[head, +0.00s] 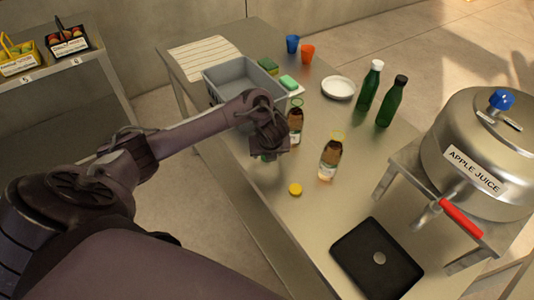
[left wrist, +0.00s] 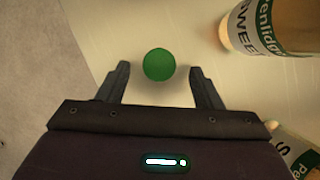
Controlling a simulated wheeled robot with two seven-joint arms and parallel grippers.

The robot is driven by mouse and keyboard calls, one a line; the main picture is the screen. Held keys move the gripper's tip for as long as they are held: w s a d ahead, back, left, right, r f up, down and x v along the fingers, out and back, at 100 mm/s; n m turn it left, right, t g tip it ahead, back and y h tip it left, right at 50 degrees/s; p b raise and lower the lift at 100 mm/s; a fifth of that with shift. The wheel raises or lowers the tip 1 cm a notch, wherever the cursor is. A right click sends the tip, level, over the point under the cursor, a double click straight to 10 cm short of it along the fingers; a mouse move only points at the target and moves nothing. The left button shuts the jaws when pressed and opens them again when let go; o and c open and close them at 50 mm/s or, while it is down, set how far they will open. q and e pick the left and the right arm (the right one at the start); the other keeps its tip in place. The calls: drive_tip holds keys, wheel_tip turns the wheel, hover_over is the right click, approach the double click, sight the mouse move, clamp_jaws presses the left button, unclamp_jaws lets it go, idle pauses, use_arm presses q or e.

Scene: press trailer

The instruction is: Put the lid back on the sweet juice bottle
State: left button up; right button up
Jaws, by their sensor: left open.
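Two small juice bottles with green-and-white labels stand on the metal table, one (head: 295,122) just right of my left gripper (head: 268,153) and one (head: 329,158) nearer. Their tops look uncapped. In the left wrist view, the upper-right bottle (left wrist: 270,30) reads "SWEET"; another label (left wrist: 297,155) is cut off at lower right. A round green lid (left wrist: 159,65) lies on the table, between and slightly beyond the open fingertips (left wrist: 162,75), not gripped. A yellow lid (head: 295,188) lies in front of the bottles. My right gripper is not in view.
The "APPLE JUICE" press (head: 475,160) and a black scale-like pad (head: 376,258) are at right. The table's left edge is close to my gripper.

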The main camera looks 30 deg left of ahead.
use_arm(q)
drive_tip(key=shift+w+a+f, duration=0.25)
drive_tip(key=shift+f, duration=0.4)
drive_tip(key=shift+c, duration=0.3)
drive_tip(key=c, duration=1)
drive_tip(key=shift+r, duration=0.1)
